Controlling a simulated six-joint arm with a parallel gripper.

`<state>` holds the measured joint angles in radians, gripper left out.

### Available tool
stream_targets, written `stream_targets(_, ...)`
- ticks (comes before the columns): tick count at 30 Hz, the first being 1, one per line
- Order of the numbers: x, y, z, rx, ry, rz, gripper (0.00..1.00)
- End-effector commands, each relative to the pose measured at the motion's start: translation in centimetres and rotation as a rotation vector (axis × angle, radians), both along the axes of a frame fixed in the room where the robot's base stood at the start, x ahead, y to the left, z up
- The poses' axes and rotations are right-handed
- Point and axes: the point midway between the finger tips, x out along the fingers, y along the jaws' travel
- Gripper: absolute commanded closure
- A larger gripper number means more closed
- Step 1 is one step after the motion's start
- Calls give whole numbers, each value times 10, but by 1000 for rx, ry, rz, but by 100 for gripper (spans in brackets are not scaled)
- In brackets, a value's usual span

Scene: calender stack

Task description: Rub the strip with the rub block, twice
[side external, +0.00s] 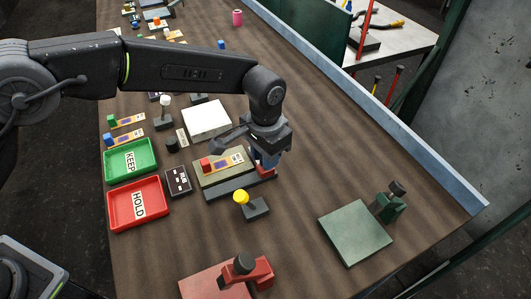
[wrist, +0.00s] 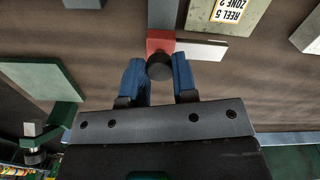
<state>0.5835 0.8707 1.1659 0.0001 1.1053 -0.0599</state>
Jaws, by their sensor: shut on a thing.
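My gripper (wrist: 160,75) is shut on the dark knob (wrist: 159,66) of a red block, which I take to be the rub block (wrist: 160,41). In the side view the red block (side external: 266,172) shows partly below my gripper (side external: 265,165), at the right end of a long dark bar (side external: 238,188). Whether it touches the bar is unclear. Behind the bar lies a beige pad (side external: 233,177) bearing the strip (side external: 229,162), orange and purple with a red piece at its left end. The wrist view shows a "REEL 5 ZONE 2" label (wrist: 230,10) on the pad. The red block is beside the pad.
A yellow-knobbed block (side external: 255,208) stands in front of the bar. A white pad (side external: 207,120) lies behind. Green KEEP (side external: 132,178) and red HOLD (side external: 110,213) trays are left. A green plate (side external: 352,240) and a green stamp-like item (side external: 391,207) are right, with bare table between.

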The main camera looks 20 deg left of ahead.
Motion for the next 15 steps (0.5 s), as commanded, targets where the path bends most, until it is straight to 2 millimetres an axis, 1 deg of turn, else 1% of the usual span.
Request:
stream_targets(5, 0, 1, 1, -1, -1, 0, 100)
stream_targets(8, -4, 4, 1, -1, -1, 0, 100)
stream_targets(15, -28, 28, 2, 0, 0, 1, 100)
